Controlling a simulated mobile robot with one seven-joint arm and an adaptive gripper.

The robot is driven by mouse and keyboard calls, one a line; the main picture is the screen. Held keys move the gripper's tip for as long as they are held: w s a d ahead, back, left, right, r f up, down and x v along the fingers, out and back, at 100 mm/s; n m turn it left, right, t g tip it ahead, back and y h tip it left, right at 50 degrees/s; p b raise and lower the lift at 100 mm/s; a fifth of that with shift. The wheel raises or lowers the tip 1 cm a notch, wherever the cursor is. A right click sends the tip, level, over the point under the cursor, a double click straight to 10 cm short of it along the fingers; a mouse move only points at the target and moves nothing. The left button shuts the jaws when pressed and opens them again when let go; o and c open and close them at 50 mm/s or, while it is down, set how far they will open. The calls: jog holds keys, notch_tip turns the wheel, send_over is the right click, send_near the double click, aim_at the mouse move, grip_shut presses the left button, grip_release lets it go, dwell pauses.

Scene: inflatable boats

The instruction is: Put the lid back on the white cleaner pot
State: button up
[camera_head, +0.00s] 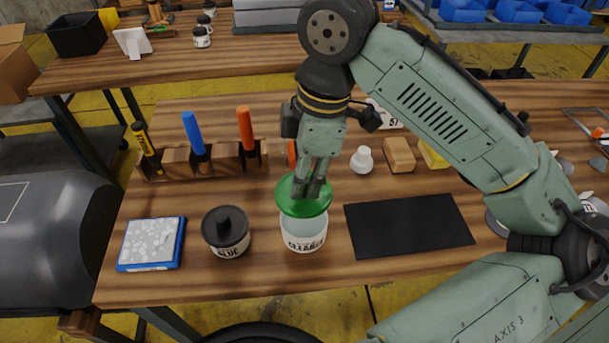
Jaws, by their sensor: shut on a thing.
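The white cleaner pot (303,232) stands upright on the wooden bench, its label facing me.
A glue pot (227,232) with a black lid stands close on the left, a blue-edged tray (151,243) beyond it. A black mat (409,226) lies to the right.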

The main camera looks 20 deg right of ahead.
jog(key=shift+f+b, duration=2.25)
jog(key=shift+f, duration=0.1)
jog(key=shift+f+b, duration=0.4)
jog(key=shift+f, duration=0.4)
jog(key=shift+p, duration=0.45)
jog(key=shift+f, duration=0.15)
dwell(0.3)
jog(key=o, duration=1)
jog(key=shift+c, duration=0.2)
